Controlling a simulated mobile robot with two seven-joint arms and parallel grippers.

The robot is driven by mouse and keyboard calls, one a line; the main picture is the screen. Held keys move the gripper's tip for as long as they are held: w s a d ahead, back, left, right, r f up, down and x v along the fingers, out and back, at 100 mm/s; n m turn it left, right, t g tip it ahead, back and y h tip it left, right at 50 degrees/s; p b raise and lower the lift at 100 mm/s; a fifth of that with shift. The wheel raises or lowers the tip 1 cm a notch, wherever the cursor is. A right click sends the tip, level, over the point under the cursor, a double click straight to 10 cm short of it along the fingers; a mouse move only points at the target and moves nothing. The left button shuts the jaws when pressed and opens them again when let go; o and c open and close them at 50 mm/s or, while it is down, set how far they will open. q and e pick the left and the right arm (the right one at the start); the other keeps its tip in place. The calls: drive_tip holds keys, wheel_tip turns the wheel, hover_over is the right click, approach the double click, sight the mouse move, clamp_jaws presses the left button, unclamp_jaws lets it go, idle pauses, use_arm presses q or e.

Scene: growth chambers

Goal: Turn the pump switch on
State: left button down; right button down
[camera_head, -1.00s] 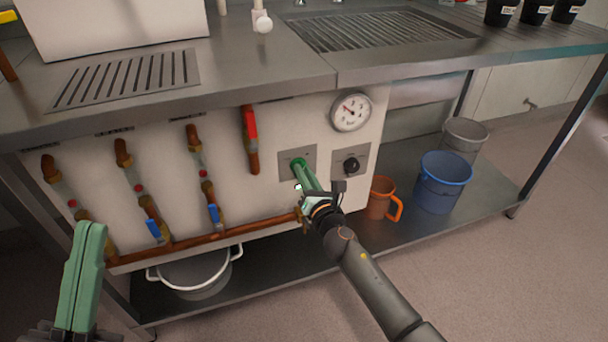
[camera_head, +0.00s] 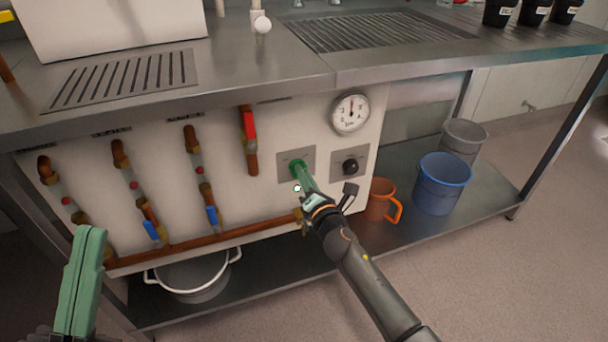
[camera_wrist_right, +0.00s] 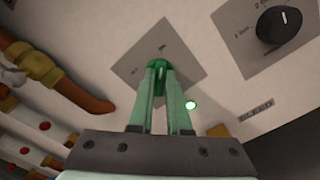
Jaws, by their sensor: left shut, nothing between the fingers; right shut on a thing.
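The pump switch is a green knob (camera_head: 297,164) on a square grey plate on the white panel. In the right wrist view the knob (camera_wrist_right: 160,68) sits between the fingertips, with small lettering on the plate around it. My right gripper (camera_head: 299,168) is shut on this knob; its two green fingers (camera_wrist_right: 161,72) show in the right wrist view and partly hide the knob. My left gripper (camera_head: 92,230) is shut and empty at the lower left, away from the panel.
A round gauge (camera_head: 350,114) is above right, its needle near upright. A black knob (camera_head: 350,167) sits right of the switch. Pipes with a red valve handle (camera_head: 249,124) are left. An orange jug (camera_head: 380,199) and blue bucket (camera_head: 442,183) stand on the lower shelf.

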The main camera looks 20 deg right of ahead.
drive_tip(key=c, duration=0.9)
unclamp_jaws()
drive_tip(key=shift+o, duration=0.2)
drive_tip(key=s+p, duration=0.1)
drive_tip(key=s, duration=1.1)
drive_tip(key=shift+s+d, duration=0.2)
drive_tip(key=shift+s, duration=0.05)
